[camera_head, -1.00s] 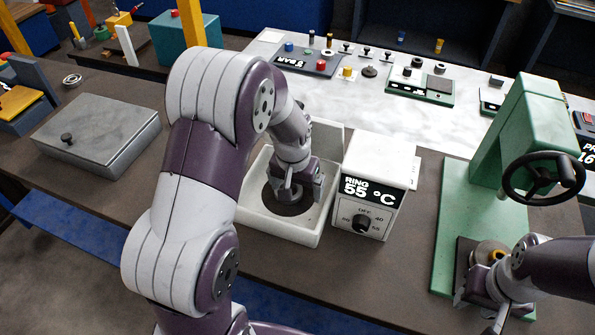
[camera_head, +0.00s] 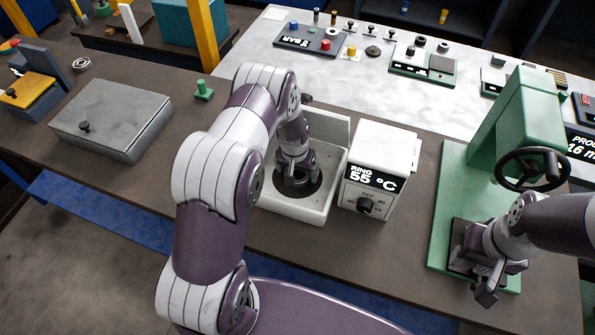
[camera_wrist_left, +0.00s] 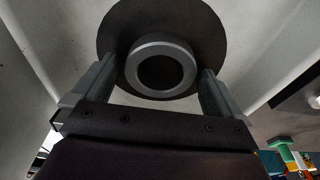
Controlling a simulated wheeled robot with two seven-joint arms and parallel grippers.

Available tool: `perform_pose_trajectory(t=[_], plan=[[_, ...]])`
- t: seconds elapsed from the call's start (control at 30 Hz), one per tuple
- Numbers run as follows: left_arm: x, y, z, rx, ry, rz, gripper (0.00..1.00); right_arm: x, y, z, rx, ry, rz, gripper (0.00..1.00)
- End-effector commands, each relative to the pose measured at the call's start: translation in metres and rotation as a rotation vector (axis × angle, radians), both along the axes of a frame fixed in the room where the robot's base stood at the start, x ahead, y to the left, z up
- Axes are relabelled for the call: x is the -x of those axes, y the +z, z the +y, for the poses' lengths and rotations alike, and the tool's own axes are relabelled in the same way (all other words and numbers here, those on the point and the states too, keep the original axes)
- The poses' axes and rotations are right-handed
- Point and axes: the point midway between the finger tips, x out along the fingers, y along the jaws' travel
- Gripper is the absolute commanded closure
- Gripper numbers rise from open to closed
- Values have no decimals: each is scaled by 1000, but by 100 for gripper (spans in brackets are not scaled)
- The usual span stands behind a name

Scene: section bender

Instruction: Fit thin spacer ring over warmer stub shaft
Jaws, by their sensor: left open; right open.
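The white warmer (camera_head: 378,165) has a display reading "RING 55 °C" and a tray (camera_head: 310,212) at its left with a dark round plate (camera_head: 312,196). In the left wrist view a grey ring (camera_wrist_left: 178,51) with a dark centre is over the dark plate (camera_wrist_left: 208,32). I cannot tell whether a stub shaft fills its centre. My left gripper (camera_head: 296,187) is open low over the plate; in its wrist view the fingers (camera_wrist_left: 158,80) stand on both sides of the ring. My right gripper (camera_head: 483,283) is open at the green press's base; what is under it is mostly hidden.
The green press (camera_head: 513,125) with a black handwheel (camera_head: 533,168) stands at the right. A grey lidded box (camera_head: 112,112) and a small green part (camera_head: 204,90) are left. A metal ring (camera_head: 81,65) lies far left. Panels with small parts cover the pale bench (camera_head: 345,75) behind.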

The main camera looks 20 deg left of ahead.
Motion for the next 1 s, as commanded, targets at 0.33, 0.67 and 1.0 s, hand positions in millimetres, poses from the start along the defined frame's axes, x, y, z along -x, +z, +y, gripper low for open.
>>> perform_pose_trajectory(t=[0.33, 0.67, 1.0], plan=[[0, 0, 0, 0, 0, 0, 55, 0, -1, 0, 0, 0, 0, 57], [2, 2, 0, 0, 0, -2, 55, 0, -11, 0, 0, 0, 0, 57], [3, 62, 0, 0, 0, -6, 55, 0, -39, 0, 0, 0, 0, 57]])
